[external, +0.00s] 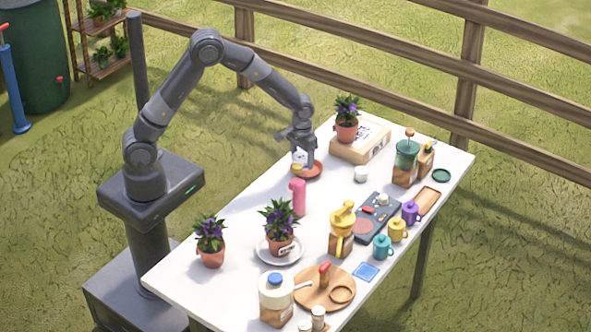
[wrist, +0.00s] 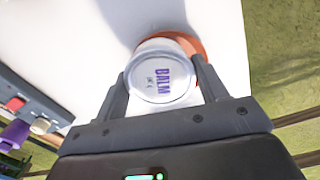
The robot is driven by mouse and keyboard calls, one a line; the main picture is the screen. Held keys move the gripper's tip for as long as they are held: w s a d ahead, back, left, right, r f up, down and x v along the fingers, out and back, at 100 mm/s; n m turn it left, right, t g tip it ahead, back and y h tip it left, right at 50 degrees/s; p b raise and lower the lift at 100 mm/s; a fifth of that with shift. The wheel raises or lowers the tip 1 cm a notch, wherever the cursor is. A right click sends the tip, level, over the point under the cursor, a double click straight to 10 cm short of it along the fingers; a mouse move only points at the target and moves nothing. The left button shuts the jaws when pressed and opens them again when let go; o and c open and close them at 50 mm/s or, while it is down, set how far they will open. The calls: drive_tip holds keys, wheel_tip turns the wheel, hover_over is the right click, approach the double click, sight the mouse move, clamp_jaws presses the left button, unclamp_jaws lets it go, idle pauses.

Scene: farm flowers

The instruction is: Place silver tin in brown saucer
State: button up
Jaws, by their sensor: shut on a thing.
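The silver tin (wrist: 162,78), round with a pale lid lettered "BALM" in purple, sits between the two fingers of my gripper (wrist: 163,84) in the wrist view. The fingers are shut on its sides. The brown saucer (wrist: 191,43), orange-brown, shows behind the tin, which covers much of it. In the external view my gripper (external: 302,161) is low over the left part of the saucer (external: 316,172), at the table's far left side. I cannot tell whether the tin touches the saucer.
A pink bottle (external: 298,196) stands in front of the saucer. A potted plant (external: 347,120) on a box (external: 361,141) is behind it to the right. Mugs, a dark board (external: 378,213) and more pots crowd the table.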

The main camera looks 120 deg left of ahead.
sight(302, 157)
drive_tip(key=shift+f, duration=1.05)
drive_tip(key=shift+f, duration=0.2)
drive_tip(key=o, duration=1)
drive_tip(key=shift+o, duration=0.2)
wheel_tip(302, 157, up, 12)
drive_tip(key=shift+r, duration=0.2)
